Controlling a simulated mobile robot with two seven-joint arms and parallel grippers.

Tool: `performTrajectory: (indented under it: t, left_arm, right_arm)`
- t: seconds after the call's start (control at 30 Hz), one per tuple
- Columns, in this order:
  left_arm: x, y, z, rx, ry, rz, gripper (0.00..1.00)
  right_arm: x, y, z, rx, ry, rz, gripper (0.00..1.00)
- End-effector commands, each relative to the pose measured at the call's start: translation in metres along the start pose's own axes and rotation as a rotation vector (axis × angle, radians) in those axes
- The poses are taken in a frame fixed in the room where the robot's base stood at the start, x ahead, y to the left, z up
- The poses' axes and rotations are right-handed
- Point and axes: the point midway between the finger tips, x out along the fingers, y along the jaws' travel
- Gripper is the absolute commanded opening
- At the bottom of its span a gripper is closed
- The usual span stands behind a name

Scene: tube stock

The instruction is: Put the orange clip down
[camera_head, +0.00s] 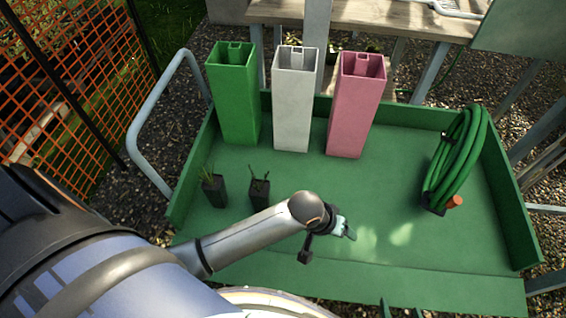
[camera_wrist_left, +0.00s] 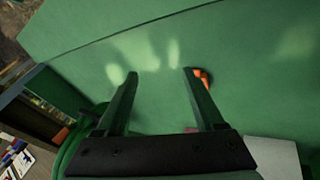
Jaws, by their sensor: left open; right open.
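The orange clip (camera_wrist_left: 204,76) shows in the left wrist view just outside the right-hand finger, which hides part of it. It looks to be at the green tray floor; I cannot tell whether the finger touches it. My left gripper (camera_wrist_left: 160,73) is open, with nothing between its two fingers. In the head view my left gripper (camera_head: 347,231) is low over the tray's middle, and I cannot make out the clip beside it. My right gripper (camera_head: 400,310) shows only as two separated fingertips at the bottom edge, open and empty.
The green tray (camera_head: 400,185) holds tall green (camera_head: 236,105), white (camera_head: 293,110) and pink (camera_head: 352,115) tubes at the back. Two small dark pots (camera_head: 214,191) stand at left. A coiled green hose (camera_head: 455,155) with an orange piece (camera_head: 454,202) stands at right. The front middle is clear.

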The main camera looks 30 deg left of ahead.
Motion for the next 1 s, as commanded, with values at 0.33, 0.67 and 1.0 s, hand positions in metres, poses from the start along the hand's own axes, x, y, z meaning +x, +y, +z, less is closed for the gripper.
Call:
performTrajectory:
  t: [0.33, 0.67, 1.0]
  left_arm:
    - [-0.023, -0.080, 0.057, 0.265, 0.330, -0.010, 0.70]
    - [-0.048, -0.114, 0.074, 0.413, 0.437, -0.103, 0.70]
    - [-0.048, -0.114, 0.073, 0.412, 0.436, -0.101, 0.70]
  right_arm:
    - [0.000, 0.000, -0.001, 0.001, 0.000, 0.000, 0.85]
    - [0.000, 0.000, -0.002, 0.000, 0.003, -0.001, 0.85]
    - [0.001, 0.000, -0.005, -0.001, 0.008, -0.001, 0.85]
